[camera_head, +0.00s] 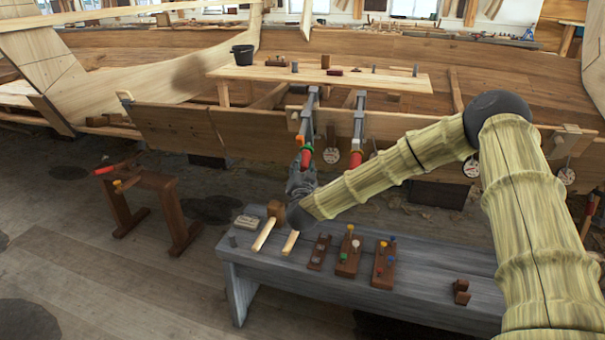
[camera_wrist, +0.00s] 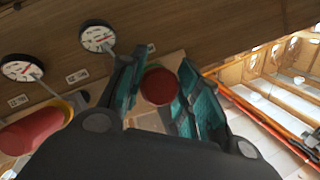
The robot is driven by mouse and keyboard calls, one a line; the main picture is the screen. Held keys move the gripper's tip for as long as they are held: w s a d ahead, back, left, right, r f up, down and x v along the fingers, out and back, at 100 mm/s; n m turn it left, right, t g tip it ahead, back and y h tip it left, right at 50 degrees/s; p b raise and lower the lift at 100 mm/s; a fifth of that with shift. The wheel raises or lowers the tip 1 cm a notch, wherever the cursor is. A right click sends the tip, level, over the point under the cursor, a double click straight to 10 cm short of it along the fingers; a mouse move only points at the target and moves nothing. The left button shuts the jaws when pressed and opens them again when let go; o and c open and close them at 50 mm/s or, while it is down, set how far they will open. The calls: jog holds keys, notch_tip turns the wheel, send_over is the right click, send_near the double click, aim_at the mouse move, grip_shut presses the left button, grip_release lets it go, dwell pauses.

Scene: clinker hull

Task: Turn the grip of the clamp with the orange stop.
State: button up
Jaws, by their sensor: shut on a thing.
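My gripper (camera_head: 304,172) is shut on the red grip (camera_head: 306,157) of the left of two upright bar clamps (camera_head: 309,108) at the hull's planks. A small orange part with a bit of green shows just above this grip. In the wrist view, the round red end of the grip (camera_wrist: 157,86) sits between the two teal-padded fingers of my gripper (camera_wrist: 158,92); its stop is hidden there. The second clamp (camera_head: 359,115) stands to the right. Another red grip (camera_wrist: 30,131) with a yellow-orange collar lies at the left of the wrist view.
Round dials hang near the clamps (camera_head: 331,155), and two show in the wrist view (camera_wrist: 97,37). A grey bench (camera_head: 420,300) below my arm holds a mallet (camera_head: 275,210) and several peg blocks. A brown trestle (camera_head: 150,183) stands left. The floor at left is mostly clear.

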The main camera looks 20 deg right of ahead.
jog(key=shift+m+t+y+b, duration=0.6)
jog(key=shift+m+b, duration=0.3)
jog(key=shift+b, duration=0.35)
jog(key=o, duration=1)
jog(key=shift+d, duration=0.1)
jog(key=shift+o, duration=0.2)
jog(key=v, duration=1.2)
